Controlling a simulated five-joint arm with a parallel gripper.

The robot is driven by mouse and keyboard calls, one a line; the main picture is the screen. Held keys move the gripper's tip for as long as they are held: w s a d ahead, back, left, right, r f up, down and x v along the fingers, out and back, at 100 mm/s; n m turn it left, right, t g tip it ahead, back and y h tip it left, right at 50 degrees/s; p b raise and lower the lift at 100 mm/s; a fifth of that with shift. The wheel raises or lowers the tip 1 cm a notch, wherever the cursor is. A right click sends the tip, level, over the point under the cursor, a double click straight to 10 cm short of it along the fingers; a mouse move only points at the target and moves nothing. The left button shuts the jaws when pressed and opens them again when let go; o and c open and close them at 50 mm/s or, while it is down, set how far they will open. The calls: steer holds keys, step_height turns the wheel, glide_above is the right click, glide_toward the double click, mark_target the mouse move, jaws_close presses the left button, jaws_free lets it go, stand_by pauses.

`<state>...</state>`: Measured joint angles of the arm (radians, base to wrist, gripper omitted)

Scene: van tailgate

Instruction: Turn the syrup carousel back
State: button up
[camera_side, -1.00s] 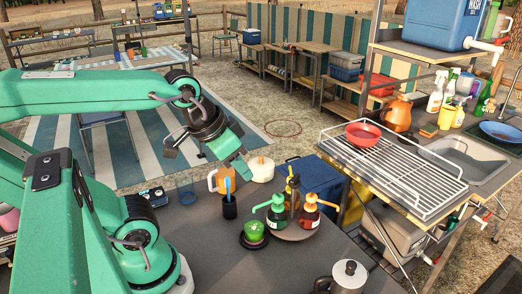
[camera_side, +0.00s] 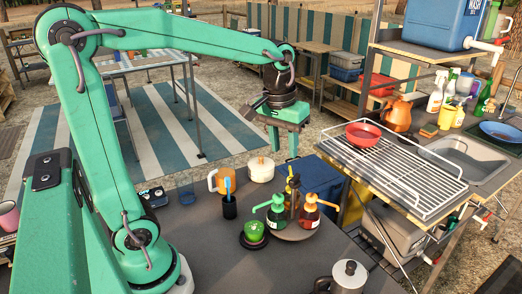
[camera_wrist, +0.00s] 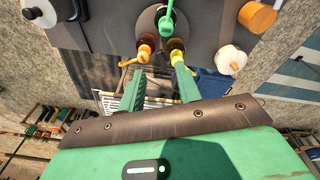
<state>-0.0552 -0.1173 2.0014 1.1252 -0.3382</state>
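The syrup carousel (camera_side: 296,234) is a round tray near the far right of the grey counter. On it stand a green-pump bottle (camera_side: 277,212), a red bottle with an orange pump (camera_side: 309,214) and a dark bottle with a yellow pump (camera_side: 289,187). My gripper (camera_side: 284,150) points down, above and behind the bottles in the side view, apart from them. In the wrist view its two fingers (camera_wrist: 159,74) are spread and empty. The orange pump (camera_wrist: 145,40), yellow pump (camera_wrist: 176,46) and green pump (camera_wrist: 167,22) show beyond the fingertips. The bottles hide much of the tray.
A steel pitcher (camera_side: 348,275) stands in front. A wire rack (camera_side: 400,170) is right.

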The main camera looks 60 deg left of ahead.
steer(key=n+g, duration=0.2)
glide_above(295, 177)
steer(key=shift+f, duration=1.25)
steer(key=shift+f, duration=0.1)
steer(key=shift+f, duration=3.8)
steer(key=shift+c, duration=0.4)
jaws_close()
